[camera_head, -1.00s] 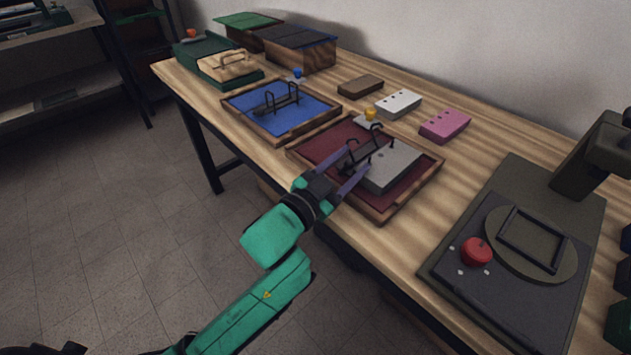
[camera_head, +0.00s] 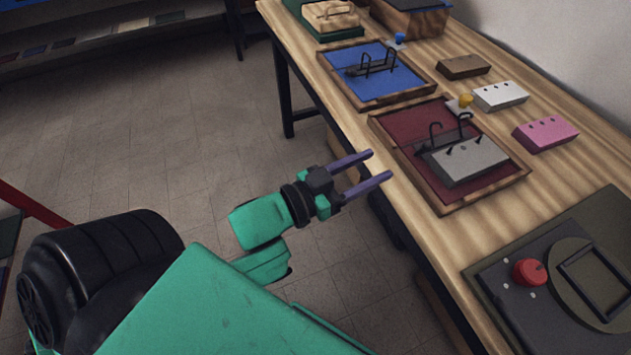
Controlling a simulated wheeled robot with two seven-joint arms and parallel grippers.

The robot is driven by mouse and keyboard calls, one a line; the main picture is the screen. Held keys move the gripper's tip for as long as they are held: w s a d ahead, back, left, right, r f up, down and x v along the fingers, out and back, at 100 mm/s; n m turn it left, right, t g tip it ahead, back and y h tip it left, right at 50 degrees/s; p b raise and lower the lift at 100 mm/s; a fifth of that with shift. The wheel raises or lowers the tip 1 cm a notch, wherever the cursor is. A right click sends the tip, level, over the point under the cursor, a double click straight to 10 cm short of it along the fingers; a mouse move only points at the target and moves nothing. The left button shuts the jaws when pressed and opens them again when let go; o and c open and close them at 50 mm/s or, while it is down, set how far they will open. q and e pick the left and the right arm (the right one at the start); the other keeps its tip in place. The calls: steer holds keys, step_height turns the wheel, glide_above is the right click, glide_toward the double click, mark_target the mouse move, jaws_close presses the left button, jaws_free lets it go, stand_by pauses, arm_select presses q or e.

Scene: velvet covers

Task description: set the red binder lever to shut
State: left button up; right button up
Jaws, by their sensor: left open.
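The red binder (camera_head: 408,127) lies open on the wooden table, with a dark red lining and a wooden rim. A grey punched block (camera_head: 467,163) lies in its right part. Its black ring mechanism (camera_head: 436,137) shows hooked prongs that look parted. A small dark piece at the mechanism's near-left end may be the lever; its setting is too small to tell. A yellow knob (camera_head: 465,100) on a pale base sits at the binder's far edge. My left gripper (camera_head: 381,165) is open and empty, left of the binder and apart from it. My right gripper is out of view.
A blue binder (camera_head: 397,86) lies behind the red one. Brown (camera_head: 464,67), white (camera_head: 500,96) and pink (camera_head: 545,134) blocks stand along the right. A dark device with a red knob (camera_head: 530,271) stands nearer. Open floor lies left of the table.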

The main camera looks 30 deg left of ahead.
arm_select(q)
steer(key=a+f+n+g+y+p, duration=0.1)
steer(key=a+f, duration=0.4)
steer(key=f, duration=0.8)
steer(key=a+f+g+y+p, duration=0.2)
steer(key=a+f+y, duration=0.3)
steer(key=f, duration=0.8)
steer(key=shift+s+f+n+g, duration=0.15)
steer(key=shift+s+n+g, duration=0.3)
steer(key=shift+g, duration=0.35)
steer(key=shift+a, duration=0.1)
